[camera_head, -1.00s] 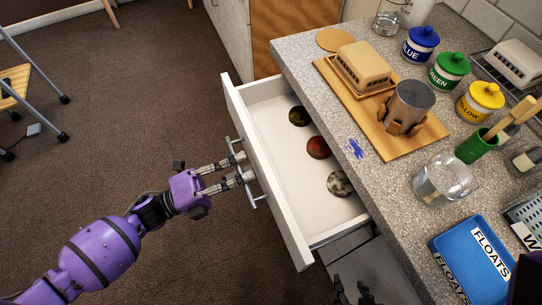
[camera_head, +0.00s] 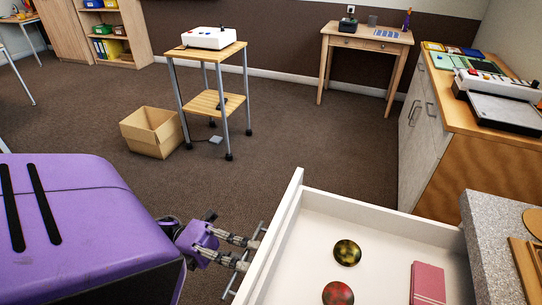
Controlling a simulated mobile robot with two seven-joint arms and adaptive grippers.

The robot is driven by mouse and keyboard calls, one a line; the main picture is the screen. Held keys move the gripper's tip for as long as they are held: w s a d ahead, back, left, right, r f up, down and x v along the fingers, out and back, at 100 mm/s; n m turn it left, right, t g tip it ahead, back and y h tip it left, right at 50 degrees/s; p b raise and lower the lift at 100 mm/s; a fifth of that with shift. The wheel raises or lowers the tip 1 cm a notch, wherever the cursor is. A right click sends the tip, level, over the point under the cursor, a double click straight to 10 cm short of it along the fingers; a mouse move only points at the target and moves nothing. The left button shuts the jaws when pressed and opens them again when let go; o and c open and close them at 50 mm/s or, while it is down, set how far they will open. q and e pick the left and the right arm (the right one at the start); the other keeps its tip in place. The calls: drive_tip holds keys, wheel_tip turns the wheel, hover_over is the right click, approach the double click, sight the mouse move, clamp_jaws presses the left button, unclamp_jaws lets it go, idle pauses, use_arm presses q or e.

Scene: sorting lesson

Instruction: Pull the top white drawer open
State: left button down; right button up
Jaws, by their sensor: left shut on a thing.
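The top white drawer (camera_head: 385,250) stands open at the lower right in the head view, jutting out from under the grey counter. Its front panel faces left and carries a metal bar handle (camera_head: 233,283). My left gripper (camera_head: 250,254) is shut on this handle, its fingers reaching in from the left. In the drawer lie a dark olive round thing (camera_head: 347,252), a reddish round thing (camera_head: 338,294) cut by the frame's bottom, and a pink flat block (camera_head: 427,283). The drawer's near end is out of frame. My right gripper is not in view.
The speckled counter (camera_head: 490,245) is at the right edge, with a wooden-topped cabinet (camera_head: 480,150) beyond it. A small wheeled table (camera_head: 222,55) and an open cardboard box (camera_head: 152,131) stand farther off. The brown floor (camera_head: 300,130) between is clear.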

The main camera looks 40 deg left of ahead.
use_arm(q)
drive_tip(key=shift+r+v, duration=0.1)
drive_tip(key=shift+v, duration=0.5)
drive_tip(key=shift+r+v, duration=0.15)
drive_tip(key=shift+v, duration=0.4)
drive_tip(key=c, duration=1.8)
unclamp_jaws()
drive_tip(key=shift+c, duration=0.2)
drive_tip(key=shift+a, duration=0.1)
drive_tip(key=v, duration=1.2)
